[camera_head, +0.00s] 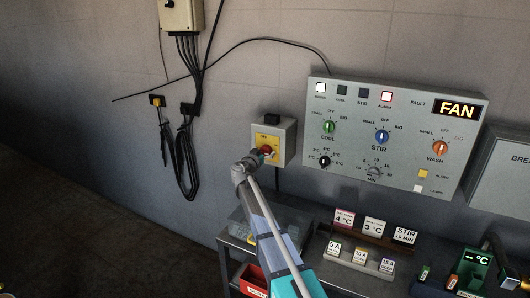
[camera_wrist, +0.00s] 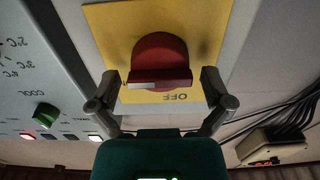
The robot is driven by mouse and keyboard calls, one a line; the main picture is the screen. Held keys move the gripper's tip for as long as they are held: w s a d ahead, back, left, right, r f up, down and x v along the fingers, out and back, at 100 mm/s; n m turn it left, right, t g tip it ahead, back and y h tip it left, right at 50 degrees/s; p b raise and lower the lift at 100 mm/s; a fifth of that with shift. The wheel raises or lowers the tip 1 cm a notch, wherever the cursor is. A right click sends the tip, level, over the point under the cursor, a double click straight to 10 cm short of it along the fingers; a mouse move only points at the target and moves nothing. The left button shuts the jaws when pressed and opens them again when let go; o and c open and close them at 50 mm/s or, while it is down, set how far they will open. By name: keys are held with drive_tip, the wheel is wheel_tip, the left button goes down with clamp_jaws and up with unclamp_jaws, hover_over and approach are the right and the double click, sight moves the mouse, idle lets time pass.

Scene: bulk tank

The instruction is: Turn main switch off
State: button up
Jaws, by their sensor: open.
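The main switch is a red rotary knob (camera_wrist: 158,55) on a yellow plate (camera_wrist: 112,22), mounted on a small grey wall box (camera_head: 287,140). In the wrist view its grip bar lies across the picture, with a pale mark at its left end. An upside-down OFF label shows just below it. My gripper (camera_wrist: 160,78) is open, with one finger on each side of the knob. I cannot tell whether the fingers touch it. In the head view my gripper (camera_head: 259,156) is at the front of the box and partly hides the red knob (camera_head: 267,149).
A grey control panel (camera_head: 405,115) with several knobs and a lit FAN display is right of the switch box. A bench (camera_head: 232,243) with label cards and small items stands below. Cables (camera_head: 186,160) hang on the wall at left.

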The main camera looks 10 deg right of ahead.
drive_tip(key=shift+w+d, duration=0.2)
drive_tip(key=shift+w, duration=0.05)
drive_tip(key=c, duration=1.1)
drive_tip(key=shift+o, duration=0.2)
